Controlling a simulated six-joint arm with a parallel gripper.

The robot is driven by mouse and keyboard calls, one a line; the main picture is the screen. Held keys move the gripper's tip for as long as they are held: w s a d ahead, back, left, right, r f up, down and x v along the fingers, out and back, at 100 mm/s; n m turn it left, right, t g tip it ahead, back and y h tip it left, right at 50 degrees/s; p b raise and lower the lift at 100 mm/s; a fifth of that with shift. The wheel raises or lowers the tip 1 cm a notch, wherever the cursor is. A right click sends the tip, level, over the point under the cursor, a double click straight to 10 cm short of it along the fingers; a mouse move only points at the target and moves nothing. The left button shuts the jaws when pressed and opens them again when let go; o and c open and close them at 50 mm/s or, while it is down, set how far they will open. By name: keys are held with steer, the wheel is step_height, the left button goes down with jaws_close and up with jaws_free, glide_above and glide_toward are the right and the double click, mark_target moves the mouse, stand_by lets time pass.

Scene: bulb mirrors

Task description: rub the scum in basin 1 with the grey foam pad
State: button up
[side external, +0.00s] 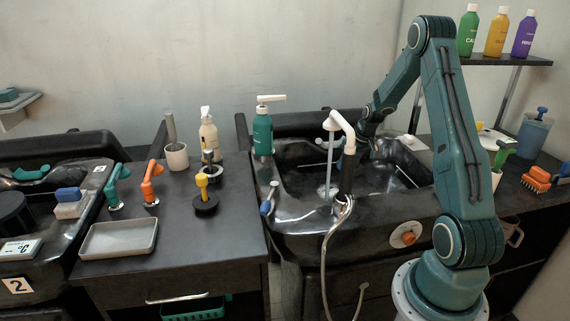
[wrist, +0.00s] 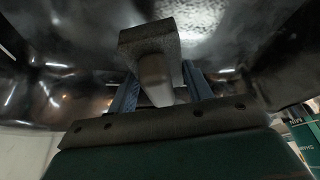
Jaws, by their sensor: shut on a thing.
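My gripper (wrist: 162,92) is shut on the grey foam pad (wrist: 150,40) by its pale grip, with a blue finger on each side. The pad is in front of the dark glossy wall of the basin in the wrist view; I cannot tell whether it touches. In the side view my gripper reaches down into the back of the right-hand basin (side external: 276,200), partly behind the tap, and the pad is hidden there. This basin shows no readable number; the left one is marked 2. Pale hazy patches (wrist: 225,30) show on the basin wall; I cannot tell scum from reflections.
A white tap (side external: 343,125) with a hose stands at the basin's front, a pale vertical streak below its spout. A teal pump bottle (side external: 262,134) stands at the rim's left. The counter left holds a grey tray (side external: 119,239). Bottles stand on a shelf (side external: 500,60).

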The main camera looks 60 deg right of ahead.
steer(key=n, duration=0.1)
steer(key=n+y, duration=0.1)
steer(key=n, duration=0.2)
steer(key=shift+s+r+n+t+y, duration=0.1)
steer(key=shift+r+n+t+y, duration=0.2)
steer(key=shift+r, duration=0.05)
